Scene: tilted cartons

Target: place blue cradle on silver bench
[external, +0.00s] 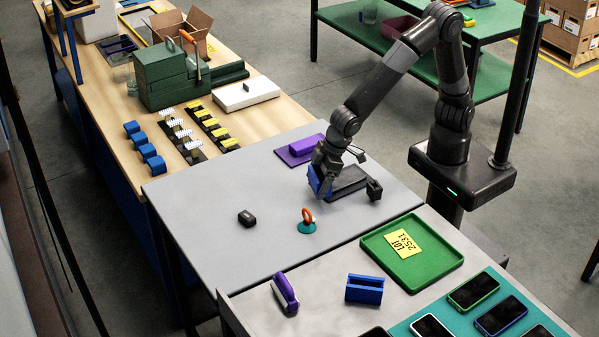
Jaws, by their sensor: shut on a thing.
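My gripper (322,178) points down over the silver bench (225,187), the grey table in the middle. It is shut on a blue cradle (315,181), partly hidden by the fingers. The cradle is low at the bench's right half, beside a dark tray-like block (347,182); I cannot tell whether it touches the bench top. Another blue cradle (364,289), slotted and upright, stands on the pale front table.
A purple pad (303,149), a black block (247,218), an orange-ringed teal item (307,222) and a dark clamp-like piece (374,189) are on the bench. A green tray (440,269) is on the front table. The bench's left part is clear.

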